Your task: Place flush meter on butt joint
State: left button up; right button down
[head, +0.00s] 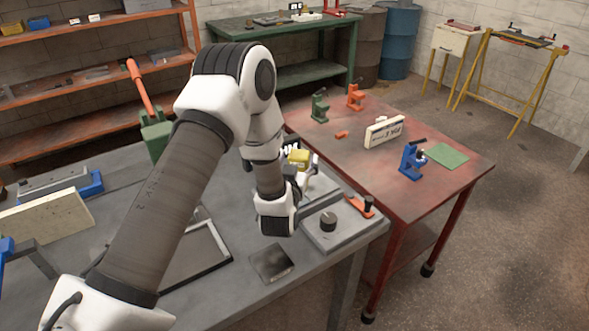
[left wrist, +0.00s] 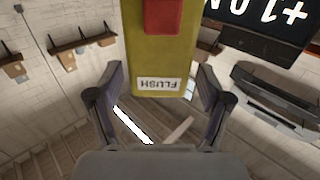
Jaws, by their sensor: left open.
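The flush meter (head: 298,157) is a yellow block near the bench's far right side in the head view. In the left wrist view the yellow block (left wrist: 158,55) carries a red patch and a white FLUSH label, upside down. My left gripper (left wrist: 160,100) is open, with one finger on each side of the block's labelled end; I cannot tell whether they touch it. In the head view my left gripper (head: 307,178) is small and partly hidden by my wrist. A dark frame (head: 222,240) lies on the grey bench, partly behind my arm; I cannot make out a butt joint.
A black display (left wrist: 262,22) with white digits is beside the meter. A grey plate with a dark knob (head: 328,222) and a dark square plate (head: 272,263) lie on the bench. A red table (head: 450,185) with clamps and a sign (head: 384,131) stands to the right.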

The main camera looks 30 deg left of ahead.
pick_arm(q)
jog(key=b+v, duration=0.3)
jog(key=v, duration=0.8)
jog(key=shift+s+b, duration=0.3)
dwell(0.4)
